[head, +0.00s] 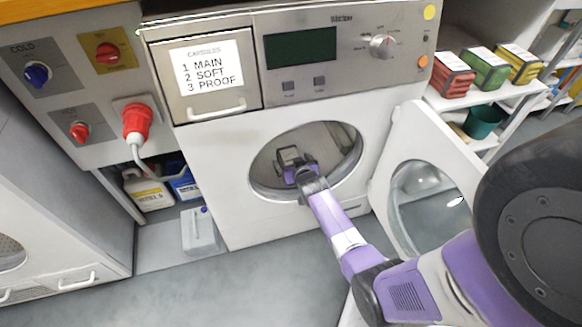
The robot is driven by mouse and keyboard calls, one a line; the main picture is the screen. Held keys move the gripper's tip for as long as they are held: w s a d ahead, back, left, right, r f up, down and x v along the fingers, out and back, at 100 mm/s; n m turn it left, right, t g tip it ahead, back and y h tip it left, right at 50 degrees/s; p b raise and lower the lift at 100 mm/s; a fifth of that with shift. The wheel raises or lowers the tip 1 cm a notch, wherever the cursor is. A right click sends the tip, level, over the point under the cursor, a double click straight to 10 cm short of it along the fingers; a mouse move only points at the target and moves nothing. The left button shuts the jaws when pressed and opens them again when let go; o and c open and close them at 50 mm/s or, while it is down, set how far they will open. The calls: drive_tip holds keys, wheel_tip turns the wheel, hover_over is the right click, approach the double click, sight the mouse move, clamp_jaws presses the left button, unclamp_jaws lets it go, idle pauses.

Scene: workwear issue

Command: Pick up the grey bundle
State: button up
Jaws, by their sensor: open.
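My gripper (290,157) is at the round door opening of the white washing machine (225,165), reaching into the drum (338,158). It is open, and its fingertips are small and partly hidden by my wrist. I cannot make out a grey bundle in this view. The inside of the drum is dark grey, and part of it is hidden behind my gripper and forearm.
A red plug (137,122) and bottles (150,190) are at the left. Grey floor (260,285) is clear in front.

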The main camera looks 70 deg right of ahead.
drive_tip(key=shift+r, duration=0.1)
drive_tip(key=c, duration=1.8)
